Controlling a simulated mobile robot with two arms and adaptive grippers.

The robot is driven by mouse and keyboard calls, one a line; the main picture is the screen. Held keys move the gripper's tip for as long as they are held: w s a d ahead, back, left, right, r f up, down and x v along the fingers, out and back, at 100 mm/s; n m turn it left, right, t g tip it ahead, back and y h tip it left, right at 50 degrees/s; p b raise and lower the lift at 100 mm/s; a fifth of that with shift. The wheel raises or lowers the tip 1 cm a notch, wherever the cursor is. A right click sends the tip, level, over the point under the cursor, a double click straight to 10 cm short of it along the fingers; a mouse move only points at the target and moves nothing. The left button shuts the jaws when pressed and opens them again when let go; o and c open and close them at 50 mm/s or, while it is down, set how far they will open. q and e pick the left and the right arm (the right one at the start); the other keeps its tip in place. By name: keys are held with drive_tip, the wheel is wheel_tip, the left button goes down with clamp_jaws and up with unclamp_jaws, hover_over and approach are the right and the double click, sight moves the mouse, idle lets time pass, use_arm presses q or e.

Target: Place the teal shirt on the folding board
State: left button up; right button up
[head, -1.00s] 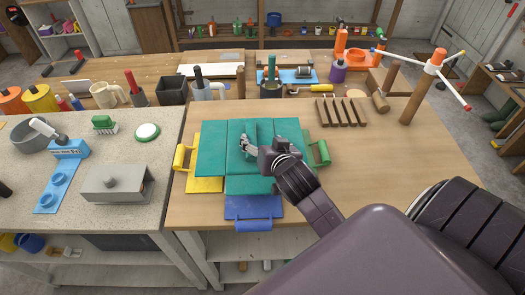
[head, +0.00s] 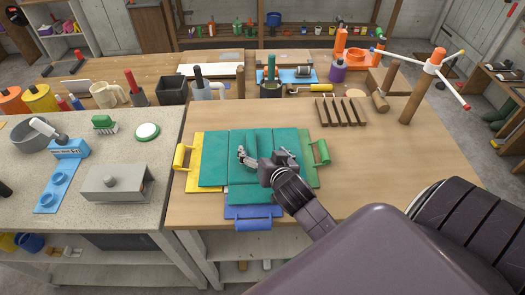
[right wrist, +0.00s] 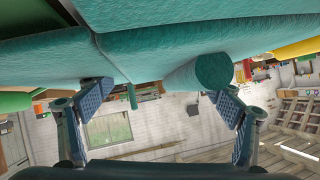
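The teal shirt (head: 215,160) lies spread on the folding board, with a raised ridge of cloth near its middle. The board's yellow (head: 204,188), green (head: 308,172) and blue (head: 253,212) panels show around the shirt's edges; the rest is covered. My right gripper (head: 250,158) is low over the shirt's middle. In the right wrist view its two fingers (right wrist: 162,100) stand wide apart, and the shirt's cloth (right wrist: 150,50) fills the top. My left gripper is not in view.
A wooden rack (head: 340,112) and a peg stand (head: 418,90) are behind right. A grey box (head: 117,183) and a blue strip (head: 54,185) sit on the left counter. The wooden table is clear to the board's right.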

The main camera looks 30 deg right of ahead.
drive_tip(key=shift+r, duration=0.1)
drive_tip(key=shift+s+r, duration=0.1)
drive_tip(key=shift+s+a+r, duration=0.1)
drive_tip(key=shift+s+a, duration=0.05)
drive_tip(key=shift+s, duration=0.15)
drive_tip(key=b+v, duration=0.1)
drive_tip(key=v, duration=1)
drive_tip(key=shift+r+b, duration=0.15)
drive_tip(key=shift+b, duration=0.2)
